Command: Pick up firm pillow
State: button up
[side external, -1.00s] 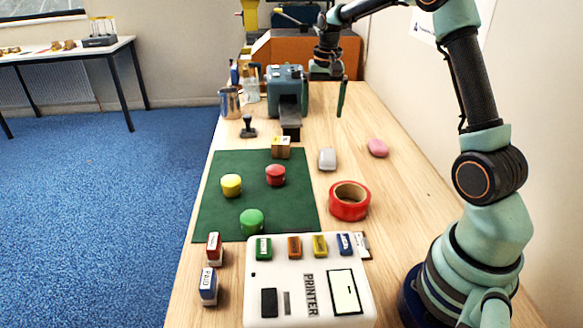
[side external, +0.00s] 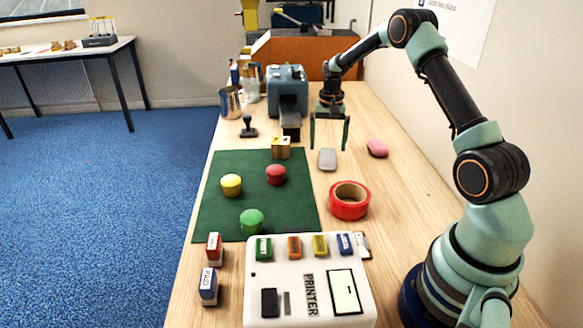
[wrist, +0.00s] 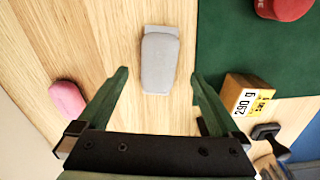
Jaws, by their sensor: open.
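A small grey, rounded, pillow-like block (side external: 327,160) lies on the wooden table just right of the green mat. In the wrist view it (wrist: 160,62) lies ahead, between the two fingertips, with a pale flat edge at its far end. A pink rounded piece (side external: 377,148) lies to its right; the wrist view shows it (wrist: 67,99) at the left. No label shows which is the firm pillow. My gripper (side external: 329,147) is open and empty, green fingers pointing down, above and slightly behind the grey block. Its fingers (wrist: 159,74) straddle the block's line without visibly touching it.
A small box marked 290 g (wrist: 245,94) stands near the right finger, on the edge of the green mat (side external: 225,205). A red tape roll (side external: 349,201), a printer (side external: 285,275) and a blue-grey machine (side external: 286,80) stand around. Bare wood surrounds the grey block.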

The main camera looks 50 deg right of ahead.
aim_at(328, 153)
notch_tip(328, 153, down, 4)
jog(key=shift+s+d+f, duration=0.1)
jog(key=shift+f, duration=0.15)
jog(key=c, duration=1.3)
jog(key=shift+c, duration=0.2)
jog(key=shift+r, duration=0.15)
